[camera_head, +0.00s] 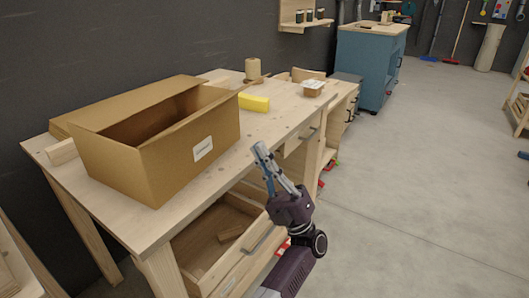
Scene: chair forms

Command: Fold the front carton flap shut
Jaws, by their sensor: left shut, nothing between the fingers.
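A brown cardboard carton (125,165) stands on the wooden workbench (205,190) at the left, its top open and its inside dark. A white label (203,148) is on its side facing the right. Cardboard sticks outward at its far-left edge like a flap. I cannot tell the front flap apart from the carton's walls.
An open drawer (212,235) juts out below the bench near my left arm. A yellow block (254,103), a wooden spool (253,70) and a small labelled box (313,88) sit farther along the bench. A blue cabinet (362,68) stands behind.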

